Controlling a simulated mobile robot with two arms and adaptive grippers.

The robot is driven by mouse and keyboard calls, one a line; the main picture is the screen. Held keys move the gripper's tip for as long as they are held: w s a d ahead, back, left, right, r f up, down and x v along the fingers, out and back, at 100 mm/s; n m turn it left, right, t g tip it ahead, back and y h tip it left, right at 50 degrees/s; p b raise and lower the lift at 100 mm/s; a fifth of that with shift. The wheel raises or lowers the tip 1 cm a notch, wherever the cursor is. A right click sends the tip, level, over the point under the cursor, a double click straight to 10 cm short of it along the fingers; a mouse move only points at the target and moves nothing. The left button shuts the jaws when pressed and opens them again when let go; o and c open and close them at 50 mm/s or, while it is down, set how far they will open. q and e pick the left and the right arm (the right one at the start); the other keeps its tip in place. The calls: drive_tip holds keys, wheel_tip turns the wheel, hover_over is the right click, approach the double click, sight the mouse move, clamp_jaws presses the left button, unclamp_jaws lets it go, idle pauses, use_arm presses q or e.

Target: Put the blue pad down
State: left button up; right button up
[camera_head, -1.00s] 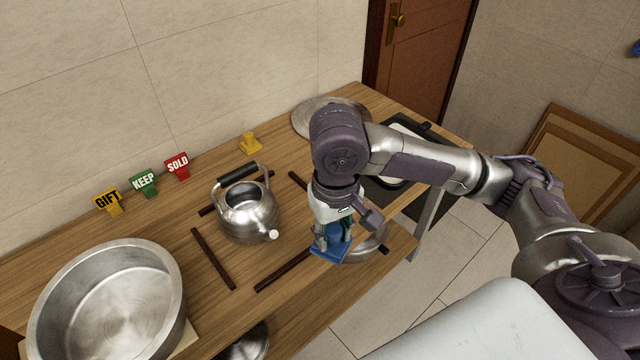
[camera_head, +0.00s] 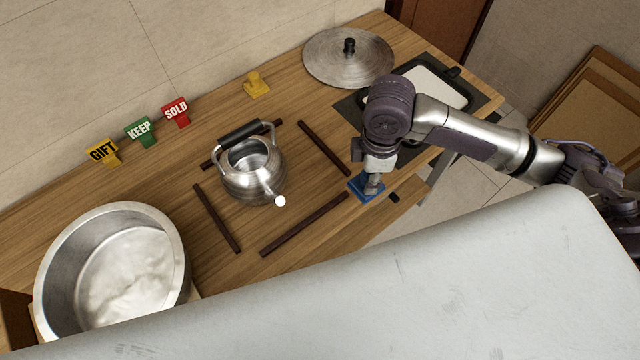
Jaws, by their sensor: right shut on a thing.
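The blue pad (camera_head: 366,191) is at the lower end of my right arm, near the front edge of the wooden counter. My right gripper (camera_head: 374,183) points down and is shut on it. The gripper hides part of the pad, and I cannot tell whether the pad touches the counter. My left gripper is not in view.
A steel kettle (camera_head: 252,172) stands among dark strips (camera_head: 305,222) on the counter (camera_head: 165,180). A large pot (camera_head: 112,265) is at left, a lid (camera_head: 349,58) at the back right. Tags GIFT (camera_head: 103,151), KEEP (camera_head: 140,131), SOLD (camera_head: 177,111) and a yellow piece (camera_head: 257,85) line the back.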

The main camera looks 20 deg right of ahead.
sight(355, 178)
drive_tip(key=shift+w+a+f+p, duration=0.15)
drive_tip(key=shift+w+a+f, duration=0.25)
drive_tip(key=shift+w+a, duration=0.15)
drive_tip(key=shift+w+a+f+p, duration=0.15)
drive_tip(key=shift+w+a+f, duration=0.25)
drive_tip(key=shift+a, duration=0.2)
drive_tip(key=w+a+f, duration=0.2)
drive_tip(key=w, duration=0.1)
drive_tip(key=w+a+f+p, duration=0.1)
drive_tip(key=w+a+f, duration=0.2)
drive_tip(key=shift+w+a, duration=0.15)
drive_tip(key=shift+a, duration=0.2)
wheel_tip(355, 178, down, 4)
drive_tip(key=shift+p, duration=0.5)
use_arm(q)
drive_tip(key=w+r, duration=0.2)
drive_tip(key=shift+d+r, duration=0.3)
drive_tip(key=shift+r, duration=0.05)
use_arm(e)
drive_tip(key=shift+f, duration=0.1)
drive_tip(key=shift+f, duration=0.1)
drive_tip(key=o, duration=1.1)
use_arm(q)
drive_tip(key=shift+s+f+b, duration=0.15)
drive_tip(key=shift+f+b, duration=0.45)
use_arm(e)
wheel_tip(355, 178, up, 12)
drive_tip(key=shift+r, duration=0.15)
